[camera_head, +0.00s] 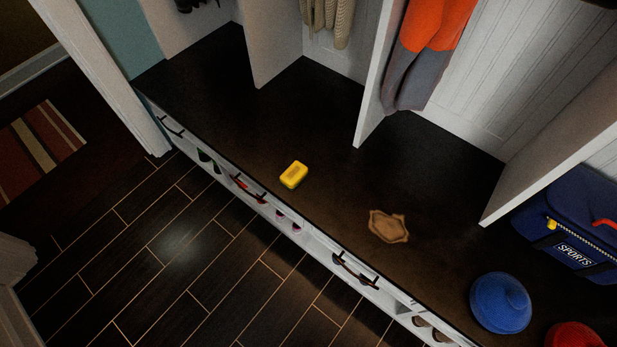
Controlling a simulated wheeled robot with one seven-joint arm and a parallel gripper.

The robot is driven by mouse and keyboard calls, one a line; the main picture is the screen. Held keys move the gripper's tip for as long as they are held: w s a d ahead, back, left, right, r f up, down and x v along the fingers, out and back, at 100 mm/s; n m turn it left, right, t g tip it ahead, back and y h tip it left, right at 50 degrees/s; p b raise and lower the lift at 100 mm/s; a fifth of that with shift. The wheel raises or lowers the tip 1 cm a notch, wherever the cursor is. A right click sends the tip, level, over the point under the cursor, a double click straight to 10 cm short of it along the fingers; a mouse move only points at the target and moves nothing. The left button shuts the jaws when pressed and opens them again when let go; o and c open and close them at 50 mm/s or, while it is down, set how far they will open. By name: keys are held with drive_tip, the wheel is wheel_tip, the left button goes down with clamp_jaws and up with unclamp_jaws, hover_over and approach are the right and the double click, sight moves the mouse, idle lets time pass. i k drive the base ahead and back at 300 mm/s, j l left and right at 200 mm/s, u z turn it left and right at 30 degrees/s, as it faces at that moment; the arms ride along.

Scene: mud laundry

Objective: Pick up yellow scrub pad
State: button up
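The yellow scrub pad (293,175) lies on the dark bench top (230,110), close to its front edge and near the middle of the view. It is a small bright yellow block with a darker patch on its upper face. Nothing touches it or covers it. My gripper is not in the head view.
A brown flat object (388,226) lies right of the pad. A blue rounded object (500,303), a red one (575,336) and a blue sports bag (575,225) are at the right. White dividers (375,85) stand behind. The tiled floor (150,255) in front is clear.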

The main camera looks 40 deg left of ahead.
sight(296, 172)
drive_tip(key=i+j, duration=0.1)
drive_tip(key=j, duration=0.35)
drive_tip(key=i+j, duration=0.1)
drive_tip(key=j, duration=0.35)
drive_tip(key=i+j, duration=0.15)
drive_tip(key=j, duration=0.3)
drive_tip(key=i+j, duration=0.1)
drive_tip(key=j, duration=0.3)
drive_tip(key=i+j, duration=0.1)
drive_tip(key=j, duration=2.1)
drive_tip(key=i+z, duration=0.05)
